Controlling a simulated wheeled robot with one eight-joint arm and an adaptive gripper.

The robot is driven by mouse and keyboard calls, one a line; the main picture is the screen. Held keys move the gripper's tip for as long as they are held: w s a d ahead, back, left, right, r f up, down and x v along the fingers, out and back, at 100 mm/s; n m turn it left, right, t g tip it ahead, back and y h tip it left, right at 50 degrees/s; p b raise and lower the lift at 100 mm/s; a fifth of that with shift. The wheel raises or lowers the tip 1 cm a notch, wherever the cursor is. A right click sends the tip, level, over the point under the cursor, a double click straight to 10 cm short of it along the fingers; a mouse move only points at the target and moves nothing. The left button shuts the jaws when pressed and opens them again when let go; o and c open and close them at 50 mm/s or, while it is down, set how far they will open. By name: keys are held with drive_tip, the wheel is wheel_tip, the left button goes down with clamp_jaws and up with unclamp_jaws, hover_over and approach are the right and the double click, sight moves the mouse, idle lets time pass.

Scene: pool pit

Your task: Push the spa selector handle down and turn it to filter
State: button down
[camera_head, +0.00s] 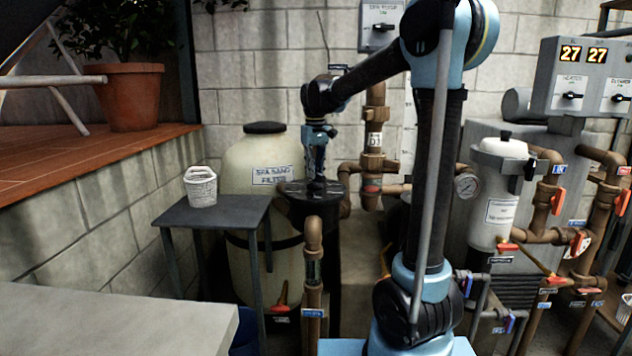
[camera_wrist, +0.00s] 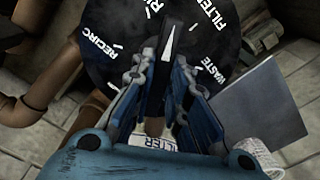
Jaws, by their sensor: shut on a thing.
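The spa selector is a round black dial with white lettering (camera_wrist: 110,50), seen from above in the wrist view. RECIRC is at left, FILTER at upper right and WASTE at right; other labels are partly cut off or hidden. Its dark handle (camera_wrist: 153,82) carries a white pointer arrow (camera_wrist: 168,38) pointing up the picture, left of the word FILTER. My gripper (camera_wrist: 166,70) has its two blue fingers shut on the handle, one on each side. In the head view my gripper (camera_head: 318,180) reaches down onto the selector head (camera_head: 292,190). I cannot tell whether the handle is pressed down.
The cream spa sand filter tank (camera_head: 250,210) stands left of the selector. A dark side table (camera_head: 225,216) bears a white basket (camera_head: 200,187). Brown pipes (camera_head: 313,240) rise close to the selector. More pipes and valves (camera_head: 540,235) crowd the right side.

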drive_tip(key=m, duration=0.6)
drive_tip(key=shift+w, duration=0.1)
drive_tip(key=c, duration=1.4)
unclamp_jaws()
drive_tip(key=shift+c, duration=0.2)
drive_tip(key=shift+r, duration=3.5)
